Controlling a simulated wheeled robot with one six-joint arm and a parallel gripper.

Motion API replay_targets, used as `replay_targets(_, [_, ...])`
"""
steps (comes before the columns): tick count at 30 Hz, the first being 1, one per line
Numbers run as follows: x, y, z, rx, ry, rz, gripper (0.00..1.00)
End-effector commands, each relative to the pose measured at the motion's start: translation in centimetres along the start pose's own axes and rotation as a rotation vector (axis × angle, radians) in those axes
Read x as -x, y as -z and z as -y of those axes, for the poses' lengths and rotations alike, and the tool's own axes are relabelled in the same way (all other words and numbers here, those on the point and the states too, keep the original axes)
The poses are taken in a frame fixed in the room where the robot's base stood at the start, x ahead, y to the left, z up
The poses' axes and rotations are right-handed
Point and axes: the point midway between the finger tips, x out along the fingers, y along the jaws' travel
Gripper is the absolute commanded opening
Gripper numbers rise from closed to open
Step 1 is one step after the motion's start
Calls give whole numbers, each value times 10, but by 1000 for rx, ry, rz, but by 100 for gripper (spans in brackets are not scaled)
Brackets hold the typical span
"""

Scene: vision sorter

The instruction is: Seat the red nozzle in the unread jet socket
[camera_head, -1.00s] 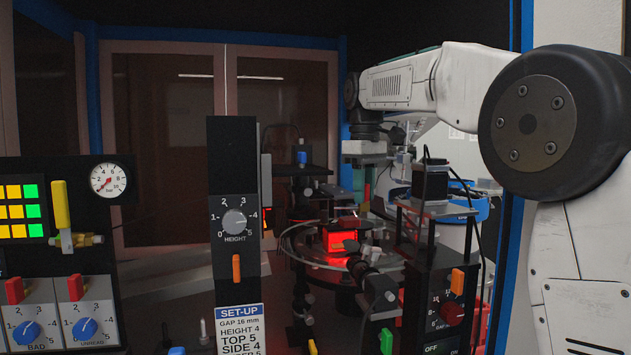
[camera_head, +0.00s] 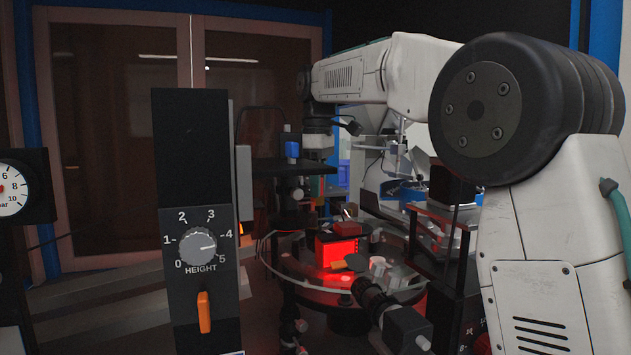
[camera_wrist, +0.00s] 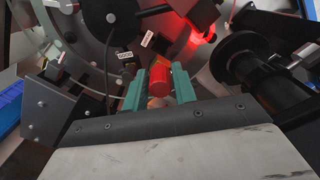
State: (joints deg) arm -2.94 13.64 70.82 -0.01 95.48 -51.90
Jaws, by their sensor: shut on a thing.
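The red nozzle (camera_wrist: 159,82) sits between the two teal fingers of my gripper (camera_wrist: 160,88) in the wrist view. The fingers are shut on it, and its red end faces the camera. In the head view, my gripper (camera_head: 317,187) is small and dark behind the turntable area, and I cannot make out the nozzle there. The unread jet socket cannot be told apart in either view.
A glass disc (camera_head: 300,288) with a red-lit block (camera_head: 338,250) stands at the middle. A black column with a HEIGHT dial (camera_head: 198,246) stands in front, left. In the wrist view, a GOOD label (camera_wrist: 125,56) and a black cylinder (camera_wrist: 245,58) are near my gripper.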

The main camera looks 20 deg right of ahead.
Motion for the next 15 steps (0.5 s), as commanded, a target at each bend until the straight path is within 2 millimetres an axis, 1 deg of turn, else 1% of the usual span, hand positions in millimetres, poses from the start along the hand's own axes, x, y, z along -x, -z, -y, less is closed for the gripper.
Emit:
replay_targets(6, [-18, 4, 4, 7, 2, 1, 4])
replay_targets(15, [-48, 3, 3, 5, 2, 2, 4])
